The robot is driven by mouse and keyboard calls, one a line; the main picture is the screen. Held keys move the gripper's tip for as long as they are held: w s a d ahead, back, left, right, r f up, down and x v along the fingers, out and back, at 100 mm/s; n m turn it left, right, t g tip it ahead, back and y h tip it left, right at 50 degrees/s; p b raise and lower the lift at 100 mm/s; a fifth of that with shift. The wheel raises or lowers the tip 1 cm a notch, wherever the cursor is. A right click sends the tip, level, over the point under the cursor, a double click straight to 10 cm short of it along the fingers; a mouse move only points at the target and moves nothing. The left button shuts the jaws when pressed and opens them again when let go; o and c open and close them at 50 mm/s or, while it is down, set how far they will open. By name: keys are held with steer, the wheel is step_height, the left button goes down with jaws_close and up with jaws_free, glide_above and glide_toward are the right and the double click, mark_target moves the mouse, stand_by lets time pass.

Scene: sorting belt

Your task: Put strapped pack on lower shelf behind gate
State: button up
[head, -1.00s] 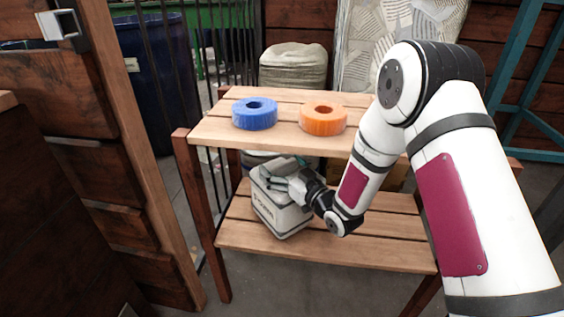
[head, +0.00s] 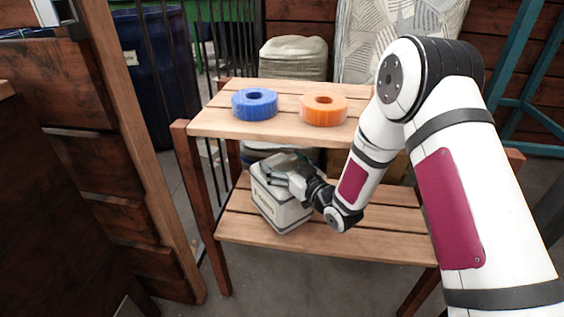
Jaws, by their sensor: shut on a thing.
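The strapped pack (head: 284,214) is a pale box with dark bands, at the left part of the lower shelf (head: 340,243). It looks slightly tilted, and I cannot tell whether its base rests fully on the slats. My gripper (head: 284,174) is shut on the pack at its top, reaching in from the right below the upper shelf. The far fingertip and the pack's far side are hidden. The wooden gate (head: 90,150) stands at the left, swung open beside the shelf unit.
The upper shelf (head: 220,124) holds a blue ring (head: 254,112) and an orange ring (head: 323,118) close above my arm. A shelf post (head: 200,200) stands left of the pack. The lower shelf's right part is bare. Stacked sacks (head: 294,62) stand behind.

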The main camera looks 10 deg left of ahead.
steer(key=shift+f, duration=0.15)
steer(key=o, duration=1.7)
steer(key=shift+f, duration=0.15)
steer(key=shift+s+d, duration=0.1)
